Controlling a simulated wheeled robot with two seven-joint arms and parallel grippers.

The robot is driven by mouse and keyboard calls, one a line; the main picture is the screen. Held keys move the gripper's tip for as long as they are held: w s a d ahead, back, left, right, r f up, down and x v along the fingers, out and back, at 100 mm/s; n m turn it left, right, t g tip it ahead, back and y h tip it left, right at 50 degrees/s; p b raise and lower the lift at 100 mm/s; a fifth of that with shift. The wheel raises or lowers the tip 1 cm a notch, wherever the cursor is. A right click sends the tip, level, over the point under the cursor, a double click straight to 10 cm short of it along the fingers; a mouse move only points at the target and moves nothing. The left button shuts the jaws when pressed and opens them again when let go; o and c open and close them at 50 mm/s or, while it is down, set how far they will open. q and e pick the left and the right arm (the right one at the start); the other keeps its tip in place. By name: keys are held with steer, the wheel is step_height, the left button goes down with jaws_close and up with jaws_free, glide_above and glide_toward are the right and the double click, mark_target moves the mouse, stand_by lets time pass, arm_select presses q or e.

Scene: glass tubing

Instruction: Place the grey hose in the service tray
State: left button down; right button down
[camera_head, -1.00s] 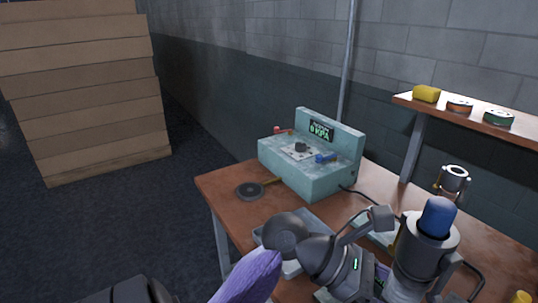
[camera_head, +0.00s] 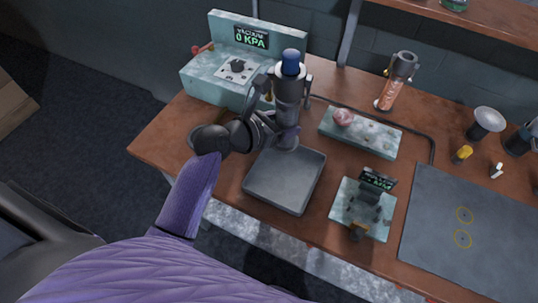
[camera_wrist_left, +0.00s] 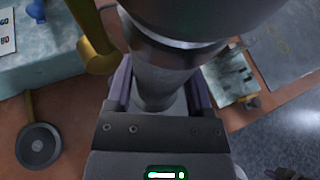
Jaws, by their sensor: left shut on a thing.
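My left gripper (camera_head: 284,138) comes in on a purple-sleeved arm and is shut on an upright grey cylindrical piece (camera_head: 289,92) with a blue top. In the left wrist view the grey piece (camera_wrist_left: 163,85) sits between purple fingers, its wider part filling the upper middle. I cannot tell whether this is the grey hose; no separate loose grey hose is clear. A shallow grey square tray (camera_head: 285,180), likely the service tray, looks empty. The gripper is at its back-left edge in the picture; its height above the tray is unclear. My right gripper is out of view.
A pale green vacuum unit (camera_head: 225,80) reading 0 KPA stands behind. A pale block (camera_head: 372,138) bears a pink lump. A small stand with a display (camera_head: 362,208) is right of the tray. A dark mat (camera_head: 470,225) and a glass tube device (camera_head: 395,82) lie further right.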

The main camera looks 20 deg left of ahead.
mark_target(286, 147)
arm_select(q)
steer(key=f+n+y+p, duration=0.1)
steer(key=p, duration=0.1)
steer(key=d+f+n+t+y+p, duration=0.1)
steer(key=p, duration=0.2)
steer(key=shift+s+d+f, duration=0.1)
steer(key=shift+s+d, duration=0.05)
steer(key=shift+s, duration=0.05)
steer(key=shift+s+d+f+y, duration=0.1)
steer(key=shift+s+f+y, duration=0.05)
steer(key=shift+f+y, duration=0.15)
steer(key=shift+n, duration=0.3)
step_height(286, 147, down, 11)
steer(key=b, duration=1)
steer(key=shift+b, duration=0.4)
steer(key=shift+r+p, duration=0.3)
steer(key=shift+r, duration=0.05)
steer(key=shift+f, duration=0.2)
jaws_free()
